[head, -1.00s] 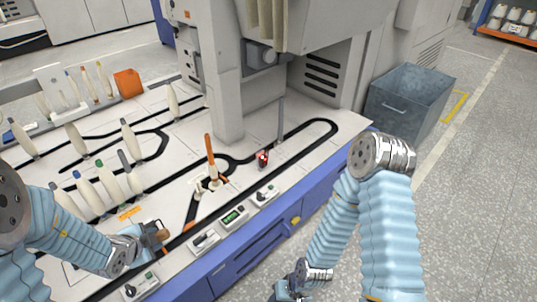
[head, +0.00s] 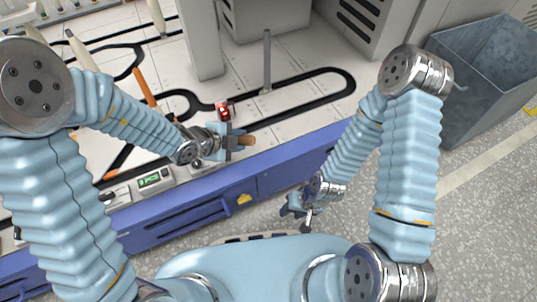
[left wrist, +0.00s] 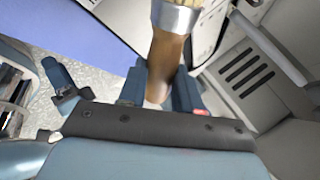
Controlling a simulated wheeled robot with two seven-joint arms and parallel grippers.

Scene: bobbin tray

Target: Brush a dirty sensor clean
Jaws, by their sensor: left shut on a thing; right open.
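My left gripper (head: 230,142) is shut on a brush. The brush's brown wooden handle (head: 247,140) sticks out to the right of the jaws in the head view. In the left wrist view the brush (left wrist: 166,62) shows its wooden handle, metal ferrule and the start of pale bristles at the top edge. A small red device (head: 223,110), which looks like the sensor, stands on the track table just behind the left gripper. Dirt on it is too small to tell. My right gripper (head: 298,208) is open and empty, low in front of the blue table front.
A thin grey post (head: 267,60) rises from the table (head: 300,118) behind the gripper, and a thick light column (head: 204,40) stands to its left. A grey bin (head: 480,85) stands at right on the floor.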

